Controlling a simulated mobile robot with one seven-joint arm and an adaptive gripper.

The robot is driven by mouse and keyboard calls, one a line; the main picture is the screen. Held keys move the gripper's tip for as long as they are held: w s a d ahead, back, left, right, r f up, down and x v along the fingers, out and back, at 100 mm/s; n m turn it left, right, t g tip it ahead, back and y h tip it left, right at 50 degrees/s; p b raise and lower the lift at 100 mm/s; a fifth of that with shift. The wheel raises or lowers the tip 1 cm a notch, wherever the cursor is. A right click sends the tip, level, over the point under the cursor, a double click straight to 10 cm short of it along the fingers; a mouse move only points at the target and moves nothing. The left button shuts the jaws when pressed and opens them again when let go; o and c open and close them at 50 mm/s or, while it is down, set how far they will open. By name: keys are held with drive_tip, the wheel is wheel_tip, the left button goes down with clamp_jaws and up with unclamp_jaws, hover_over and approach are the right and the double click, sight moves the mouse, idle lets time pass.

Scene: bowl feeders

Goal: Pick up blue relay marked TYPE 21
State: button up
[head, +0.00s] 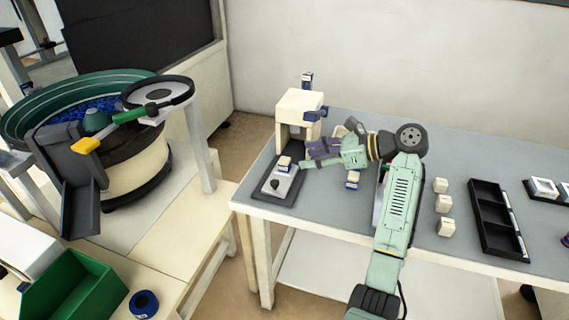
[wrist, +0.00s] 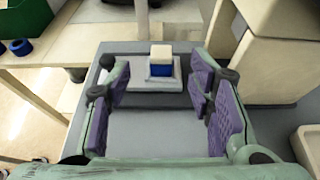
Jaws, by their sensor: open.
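A blue relay with a cream top (wrist: 161,60) sits on a small light grey block of the fixture, ahead of and between my fingers in the wrist view. In the head view this relay (head: 284,162) is on the dark-based fixture (head: 272,192) at the table's left end. My gripper (head: 306,156) is open and empty, just right of the relay, its purple pads apart; it also shows in the wrist view (wrist: 158,76). A second blue-and-cream relay (head: 352,179) stands on the table below my gripper. No TYPE marking is readable on either.
A cream housing (head: 300,104) stands behind the fixture, close to my gripper. A black knob (wrist: 106,62) is left of the relay. Several cream blocks (head: 443,204) and a black compartment tray (head: 484,210) are to the right. A bowl feeder (head: 120,175) stands far left.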

sight(284, 159)
drive_tip(key=p+x, duration=0.1)
drive_tip(key=x, duration=0.5)
drive_tip(key=shift+w+f, duration=0.1)
drive_tip(key=shift+f, duration=0.05)
drive_tip(key=shift+c, duration=0.2)
clamp_jaws()
